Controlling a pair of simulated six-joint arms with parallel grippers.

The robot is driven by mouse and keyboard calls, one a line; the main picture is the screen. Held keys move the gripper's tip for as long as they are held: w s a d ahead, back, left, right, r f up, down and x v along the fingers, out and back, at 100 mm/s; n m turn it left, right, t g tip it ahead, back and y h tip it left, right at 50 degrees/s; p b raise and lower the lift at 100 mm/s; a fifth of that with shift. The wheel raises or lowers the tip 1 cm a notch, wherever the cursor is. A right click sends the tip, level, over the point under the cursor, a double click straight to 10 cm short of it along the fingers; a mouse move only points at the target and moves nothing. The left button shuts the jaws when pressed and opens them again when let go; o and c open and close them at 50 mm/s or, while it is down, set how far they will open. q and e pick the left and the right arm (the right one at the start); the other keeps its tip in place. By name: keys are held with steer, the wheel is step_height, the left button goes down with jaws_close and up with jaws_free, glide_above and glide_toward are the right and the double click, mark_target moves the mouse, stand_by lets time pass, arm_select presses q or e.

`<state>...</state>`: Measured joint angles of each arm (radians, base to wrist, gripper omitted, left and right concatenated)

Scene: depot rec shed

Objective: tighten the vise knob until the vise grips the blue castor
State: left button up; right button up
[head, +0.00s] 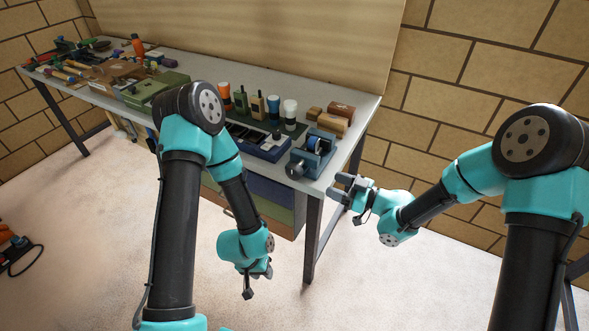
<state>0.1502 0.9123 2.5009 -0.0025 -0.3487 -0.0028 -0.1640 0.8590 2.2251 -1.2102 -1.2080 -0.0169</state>
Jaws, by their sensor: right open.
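The blue vise (323,161) sits at the right front end of the workbench. Its dark round knob (294,171) faces out over the front edge. The blue castor (313,142) shows as a dark blue shape at the vise's jaws; I cannot tell whether the jaws touch it. My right gripper (336,188) is open and empty, with its fingers pointing left. It is in front of the bench's right end, to the right of the knob and apart from it. My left gripper (257,284) hangs low in front of the bench, far below the vise, its fingers partly hidden.
The grey workbench (374,105) carries bottles (290,107), a blue tray (262,145), cardboard-brown boxes (333,123) and a green case (150,91). A cabinet (270,193) and a bench leg (312,240) stand below. The floor in front is mostly clear.

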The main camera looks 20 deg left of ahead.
mark_target(301, 172)
steer(key=x, duration=1.4)
steer(key=shift+a, duration=0.2)
steer(key=c, duration=0.9)
